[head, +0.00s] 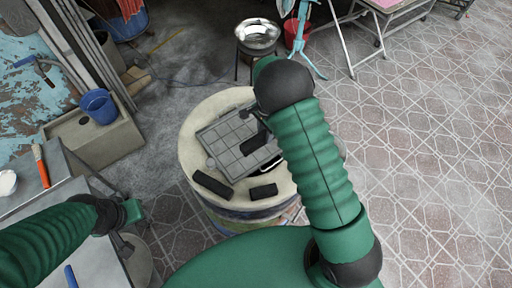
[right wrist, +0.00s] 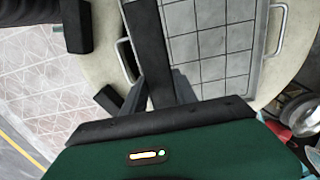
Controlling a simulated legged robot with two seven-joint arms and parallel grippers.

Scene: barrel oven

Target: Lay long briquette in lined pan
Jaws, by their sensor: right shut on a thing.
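The grey pan (head: 236,132), lined with square tiles, lies on the round top of the barrel oven (head: 193,128). In the right wrist view the tiled pan (right wrist: 225,40) has metal handles at its sides. My right gripper (right wrist: 160,92) is shut on a long black briquette (right wrist: 150,45), which lies over the pan's left part in that view. I cannot tell whether it touches the tiles. In the head view my right arm partly hides the pan and that gripper. My left gripper (head: 132,211) is at lower left, away from the oven; its jaws are unclear.
Two dark briquettes, a longer one (head: 213,184) and a shorter one (head: 263,191), lie on the oven's near rim. A metal bowl (head: 257,35) on a stand is behind. A blue bucket (head: 98,103) is at left.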

